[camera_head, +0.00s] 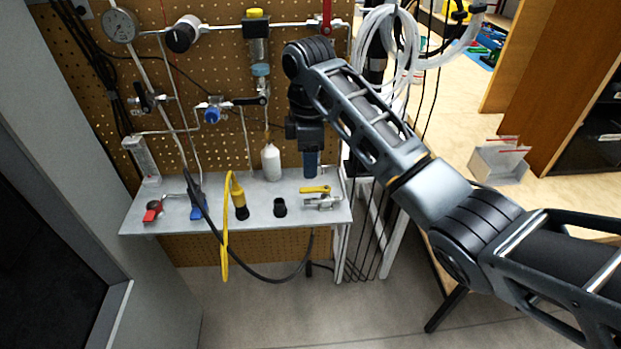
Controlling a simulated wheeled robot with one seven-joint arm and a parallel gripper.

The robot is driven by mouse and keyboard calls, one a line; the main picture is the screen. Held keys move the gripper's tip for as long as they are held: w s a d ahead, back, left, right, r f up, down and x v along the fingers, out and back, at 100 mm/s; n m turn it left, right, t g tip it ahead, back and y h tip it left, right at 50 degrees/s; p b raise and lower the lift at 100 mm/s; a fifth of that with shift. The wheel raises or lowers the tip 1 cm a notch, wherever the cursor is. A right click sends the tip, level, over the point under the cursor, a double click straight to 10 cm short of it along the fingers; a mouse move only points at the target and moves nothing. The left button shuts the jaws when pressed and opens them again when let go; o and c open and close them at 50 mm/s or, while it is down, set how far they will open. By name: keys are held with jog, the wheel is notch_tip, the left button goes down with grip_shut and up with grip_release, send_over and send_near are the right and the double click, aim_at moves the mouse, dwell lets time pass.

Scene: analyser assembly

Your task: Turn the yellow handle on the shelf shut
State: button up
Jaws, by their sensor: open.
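The yellow handle (314,189) is at the right end of the grey shelf (160,218). It lies roughly left to right, just behind a small silver valve body (322,203). Its joint with the valve is too small to make out. My gripper (306,138) is open and hangs from the end of my arm, above and behind the handle in the picture, apart from it. I see nothing held.
Pipes and gauges cover the pegboard (220,70) behind. White hoses (402,40) hang at right.

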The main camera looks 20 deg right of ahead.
aim_at(309, 189)
notch_tip(309, 189, down, 7)
jog(key=shift+r, duration=0.2)
jog(key=shift+c, duration=0.4)
grip_shut()
